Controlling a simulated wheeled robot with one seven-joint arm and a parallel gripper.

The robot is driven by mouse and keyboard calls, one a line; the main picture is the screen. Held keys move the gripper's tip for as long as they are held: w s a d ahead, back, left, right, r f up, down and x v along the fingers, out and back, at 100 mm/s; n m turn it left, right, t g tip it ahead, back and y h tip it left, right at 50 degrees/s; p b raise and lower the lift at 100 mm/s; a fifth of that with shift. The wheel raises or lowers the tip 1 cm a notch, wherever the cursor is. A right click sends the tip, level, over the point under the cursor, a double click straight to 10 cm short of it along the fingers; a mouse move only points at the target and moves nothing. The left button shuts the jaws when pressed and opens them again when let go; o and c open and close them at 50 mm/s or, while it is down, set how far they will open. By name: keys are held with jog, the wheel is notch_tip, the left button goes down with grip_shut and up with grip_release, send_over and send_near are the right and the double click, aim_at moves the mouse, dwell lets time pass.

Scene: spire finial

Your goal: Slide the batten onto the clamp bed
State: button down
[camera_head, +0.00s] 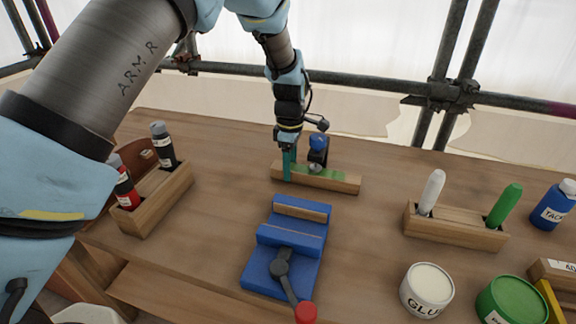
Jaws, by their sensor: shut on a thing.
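The wooden batten (340,183), a long pale bar with a green patch on top, lies crosswise on the bench behind the clamp. My gripper (288,173) points down at the batten's left part and is shut on it. One teal finger shows in front of the wood; the far side of the grip is hidden. The blue clamp (285,258) stands nearer, with wooden strips along its jaws, a dark lever and a red knob (305,312). The batten is apart from the clamp. A dark, blue-topped item (318,150) stands at the batten, right of my gripper; its contact is unclear.
A wooden holder (158,203) with two bottles stands left. A holder (455,228) with white and green markers stands right. A glue pot (427,289) and a green tin (512,301) are front right. Bare bench lies on both sides of the clamp.

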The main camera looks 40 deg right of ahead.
jog(key=shift+c, duration=0.7)
grip_release()
notch_tip(320, 180, up, 11)
jog(key=b, duration=0.2)
